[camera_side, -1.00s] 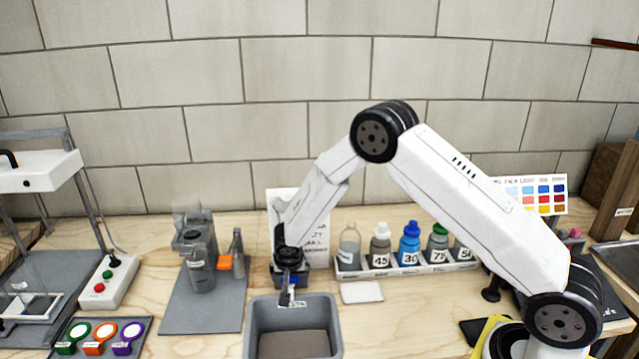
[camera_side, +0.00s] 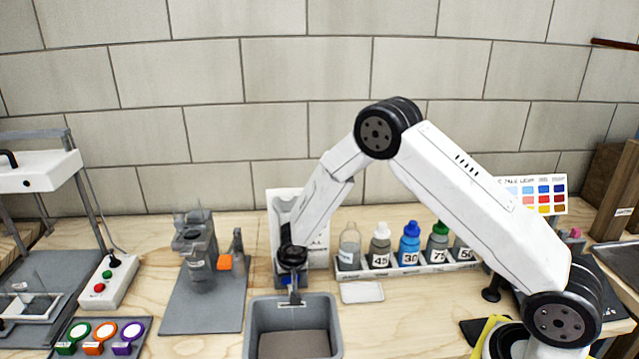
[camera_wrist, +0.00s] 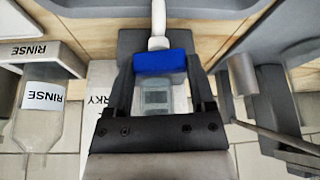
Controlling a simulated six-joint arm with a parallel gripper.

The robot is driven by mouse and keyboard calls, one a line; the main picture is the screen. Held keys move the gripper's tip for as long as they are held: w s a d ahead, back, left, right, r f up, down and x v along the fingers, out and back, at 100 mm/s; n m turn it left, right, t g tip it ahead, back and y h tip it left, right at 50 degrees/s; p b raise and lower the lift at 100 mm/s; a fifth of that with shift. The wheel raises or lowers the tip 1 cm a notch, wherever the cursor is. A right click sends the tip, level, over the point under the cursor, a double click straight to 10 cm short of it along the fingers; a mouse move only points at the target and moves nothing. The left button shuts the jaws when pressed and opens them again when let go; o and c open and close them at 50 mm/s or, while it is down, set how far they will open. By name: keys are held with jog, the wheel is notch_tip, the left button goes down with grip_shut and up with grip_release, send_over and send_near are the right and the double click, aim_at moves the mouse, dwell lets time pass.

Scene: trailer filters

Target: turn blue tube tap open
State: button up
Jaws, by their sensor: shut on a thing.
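The blue tap (camera_wrist: 160,62) shows in the wrist view as a blue block between my fingers, with a clear body below it in the picture and a pale tube running to the top edge. My gripper (camera_wrist: 162,75) is shut on the blue tap, one dark finger on each side. In the side view my gripper (camera_side: 292,268) is low, just behind the grey basin (camera_side: 252,330), and hides most of the tap. A small spout (camera_side: 294,297) sticks out below it toward the basin. How far the tap is turned cannot be told.
A rack of numbered bottles (camera_side: 425,266) stands to the right, with a white tray (camera_side: 361,292) before it. A grey mat (camera_side: 212,315) with a clamp stand and orange part (camera_side: 225,262) lies to the left. A RINSE bottle (camera_wrist: 42,110) shows beside my gripper.

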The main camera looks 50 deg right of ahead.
jog(key=shift+n+y, duration=0.3)
jog(key=shift+n, duration=0.8)
jog(key=o, duration=1.2)
jog(key=shift+t, duration=0.3)
jog(key=shift+s+r, duration=0.1)
jog(key=shift+r, duration=0.05)
jog(key=v, duration=0.7)
jog(key=shift+r, duration=0.2)
jog(key=shift+s, duration=0.1)
